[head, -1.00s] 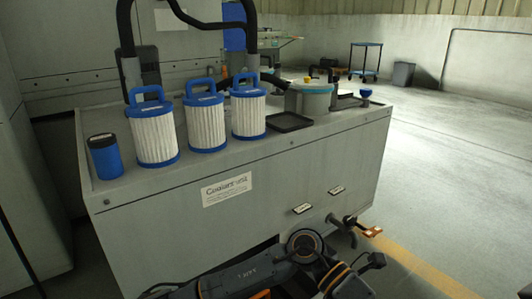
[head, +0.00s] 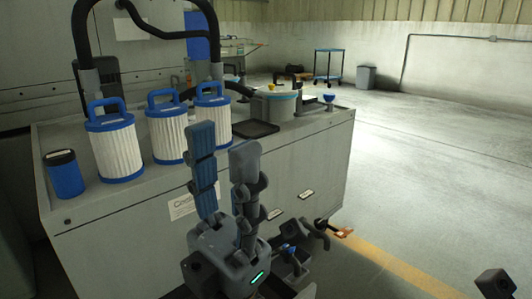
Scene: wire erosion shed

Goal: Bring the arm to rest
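My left gripper (head: 223,139) rises from the bottom middle of the head view, its two grey-blue fingers pointing up and standing apart. It is open, with nothing seen between the fingers. It overlaps the front of the grey coolant tank (head: 120,225) and hides part of its label and of the right filter. I cannot make out my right gripper; a dark part (head: 495,283) at the bottom right corner is too cut off to name.
White pleated filters with blue handles, the left one (head: 116,150) among them, stand on the tank with a blue-black canister (head: 65,175), a black tray (head: 255,129) and a round pot (head: 275,106). A valve with an orange handle (head: 342,232) juts out. The floor (head: 440,170) at right is clear.

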